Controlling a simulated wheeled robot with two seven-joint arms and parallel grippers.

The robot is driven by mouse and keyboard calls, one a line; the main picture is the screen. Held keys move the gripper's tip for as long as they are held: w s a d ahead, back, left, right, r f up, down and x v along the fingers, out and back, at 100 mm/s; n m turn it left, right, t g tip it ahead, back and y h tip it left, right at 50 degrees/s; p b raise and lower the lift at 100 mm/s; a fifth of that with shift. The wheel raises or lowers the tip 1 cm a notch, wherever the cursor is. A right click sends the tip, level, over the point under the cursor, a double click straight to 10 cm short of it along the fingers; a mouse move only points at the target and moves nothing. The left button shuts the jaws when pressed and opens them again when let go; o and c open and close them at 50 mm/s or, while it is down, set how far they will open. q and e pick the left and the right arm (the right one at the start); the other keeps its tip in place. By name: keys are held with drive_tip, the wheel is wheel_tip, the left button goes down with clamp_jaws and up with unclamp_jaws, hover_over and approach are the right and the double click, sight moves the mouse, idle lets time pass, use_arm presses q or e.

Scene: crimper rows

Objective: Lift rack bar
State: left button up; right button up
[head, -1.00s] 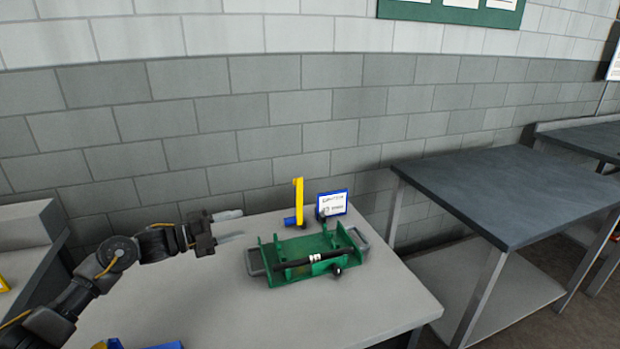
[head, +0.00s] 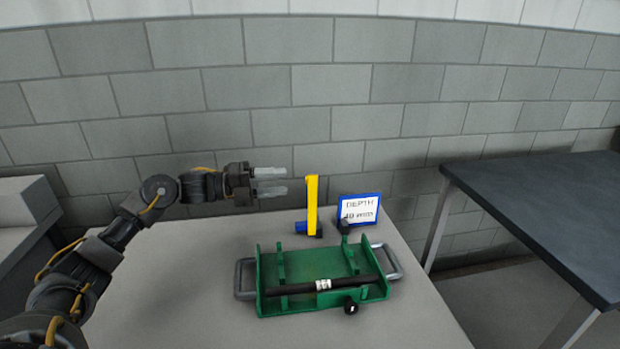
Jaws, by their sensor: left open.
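A green rack (head: 270,306) with grey handles at both ends sits on the light grey table. A black bar (head: 345,284) with a white label band lies across the front part of the rack. A black knob (head: 350,307) shows at the rack's front edge. My left gripper (head: 286,181) is open and empty, with its fingers pointing right. In the picture it is above and behind the rack's left part, apart from the bar. My right gripper is out of view.
A yellow upright piece with a blue cylinder (head: 312,204) stands behind the rack. A blue-framed sign (head: 359,209) reading "DEPTH" stands beside it. A dark-topped table (head: 540,210) is at the right. The table's left front (head: 170,290) is clear.

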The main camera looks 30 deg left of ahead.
sight(311, 180)
use_arm(q)
drive_tip(key=p+x, duration=0.1)
drive_tip(key=x, duration=0.8)
drive_tip(key=shift+f+p, duration=0.1)
drive_tip(key=shift+p, duration=0.2)
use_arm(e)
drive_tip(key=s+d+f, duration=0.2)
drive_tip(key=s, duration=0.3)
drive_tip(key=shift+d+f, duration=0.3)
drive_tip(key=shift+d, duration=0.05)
use_arm(q)
drive_tip(key=shift+c, duration=0.3)
drive_tip(key=shift+a, duration=0.1)
clamp_jaws()
